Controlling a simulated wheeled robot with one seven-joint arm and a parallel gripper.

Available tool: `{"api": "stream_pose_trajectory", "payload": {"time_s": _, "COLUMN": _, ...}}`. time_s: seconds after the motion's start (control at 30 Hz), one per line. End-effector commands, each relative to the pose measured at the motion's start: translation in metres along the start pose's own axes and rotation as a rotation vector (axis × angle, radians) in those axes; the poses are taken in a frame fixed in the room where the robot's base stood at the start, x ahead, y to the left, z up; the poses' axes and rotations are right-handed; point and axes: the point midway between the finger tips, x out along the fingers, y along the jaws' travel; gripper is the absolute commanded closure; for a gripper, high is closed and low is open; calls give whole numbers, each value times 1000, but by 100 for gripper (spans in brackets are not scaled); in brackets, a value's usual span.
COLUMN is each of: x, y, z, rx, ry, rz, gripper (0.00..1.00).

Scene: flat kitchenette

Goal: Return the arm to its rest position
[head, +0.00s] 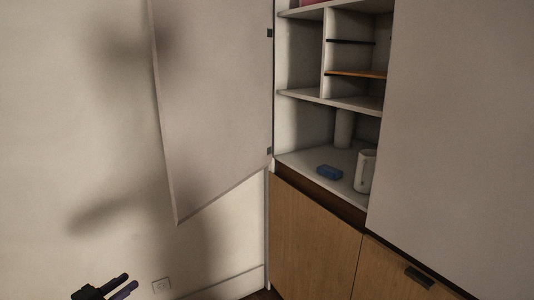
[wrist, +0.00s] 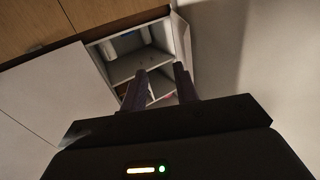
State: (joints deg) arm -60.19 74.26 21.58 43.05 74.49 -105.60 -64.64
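My gripper (head: 130,281) shows at the bottom left of the head view, with two dark fingers pointing right. It is in front of the pale wall, low and apart from the cupboard. In the wrist view the fingers of my gripper (wrist: 160,84) stand apart with a gap between them. The gripper is open and nothing shows between the fingers. Most of my arm is out of the head view.
A tall cupboard (head: 330,101) stands open, its pale door (head: 215,100) swung left. Inside are a blue block (head: 329,172), a white mug (head: 365,172) and a pale cylinder (head: 343,128). Wooden lower doors (head: 312,238) are shut.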

Motion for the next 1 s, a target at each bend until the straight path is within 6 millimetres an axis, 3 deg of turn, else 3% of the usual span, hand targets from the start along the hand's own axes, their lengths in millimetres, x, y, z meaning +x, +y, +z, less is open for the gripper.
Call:
{"api": "stream_pose_trajectory", "payload": {"time_s": 0.37, "x": 44, "y": -19, "z": -35, "rx": 64, "ry": 47, "rz": -136, "gripper": 70}}
{"api": "stream_pose_trajectory", "payload": {"time_s": 0.7, "x": 112, "y": -35, "z": -87, "rx": 115, "ry": 89, "rz": -374, "gripper": 70}}
{"api": "stream_pose_trajectory", "payload": {"time_s": 0.87, "x": 161, "y": -26, "z": -114, "rx": 100, "ry": 73, "rz": -552, "gripper": 70}}
{"api": "stream_pose_trajectory", "payload": {"time_s": 1.0, "x": 198, "y": 0, "z": -122, "rx": 45, "ry": 5, "rz": -692, "gripper": 70}}
